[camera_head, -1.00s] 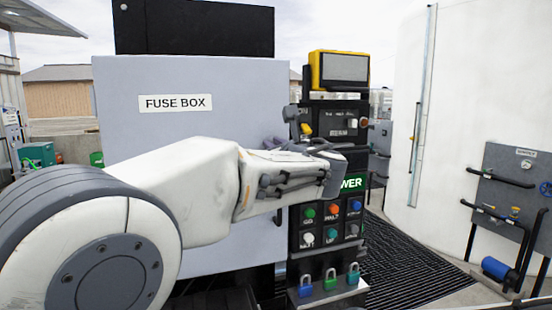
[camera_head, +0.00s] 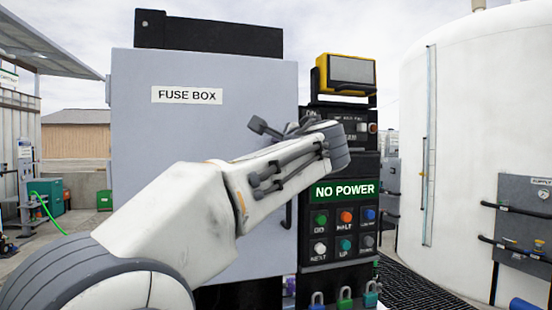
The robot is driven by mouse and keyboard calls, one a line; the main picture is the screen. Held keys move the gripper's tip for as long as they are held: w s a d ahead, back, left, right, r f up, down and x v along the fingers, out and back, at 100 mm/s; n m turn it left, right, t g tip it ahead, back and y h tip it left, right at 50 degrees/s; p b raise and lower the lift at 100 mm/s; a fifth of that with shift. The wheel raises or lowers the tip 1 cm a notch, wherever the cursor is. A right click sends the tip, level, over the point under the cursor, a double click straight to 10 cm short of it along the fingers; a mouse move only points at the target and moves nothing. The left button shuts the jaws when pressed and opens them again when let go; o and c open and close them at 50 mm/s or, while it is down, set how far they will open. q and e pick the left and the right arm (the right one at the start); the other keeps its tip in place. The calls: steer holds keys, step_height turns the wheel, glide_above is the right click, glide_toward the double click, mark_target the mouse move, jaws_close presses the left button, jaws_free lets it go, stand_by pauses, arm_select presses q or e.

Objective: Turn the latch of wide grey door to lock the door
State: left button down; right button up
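The wide grey door (camera_head: 150,130), labelled FUSE BOX, looks closed and flat. A small dark handle (camera_head: 288,212) shows at its right edge, partly behind my arm; I cannot tell if it is the latch. My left arm crosses the door from the lower left. My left gripper (camera_head: 278,127) is by the door's upper right edge, with dark finger-like parts in front of the door. The wrist hides part of this edge, and I cannot tell whether the gripper touches anything. My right gripper is not in view.
Right of the door stands a black control panel with a NO POWER display (camera_head: 345,191) and several coloured buttons. A yellow-framed screen (camera_head: 346,72) sits above it, padlocks (camera_head: 345,298) below. A white tank (camera_head: 470,120) and dark floor grating (camera_head: 410,290) lie to the right.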

arm_select(q)
steer(key=n+b, duration=0.1)
steer(key=n, duration=0.1)
steer(key=f+n+b, duration=0.1)
steer(key=shift+w+d+f+n+b, duration=0.1)
steer(key=shift+d+f+n+b, duration=0.05)
steer(key=shift+d+n+b, duration=0.2)
steer(key=shift+n, duration=0.25)
steer(key=c, duration=0.9)
jaws_free()
steer(key=shift+d, duration=0.1)
steer(key=shift+o, duration=0.4)
steer(key=shift+w+d, duration=0.15)
steer(key=shift+d, duration=0.05)
steer(key=shift+a, duration=0.35)
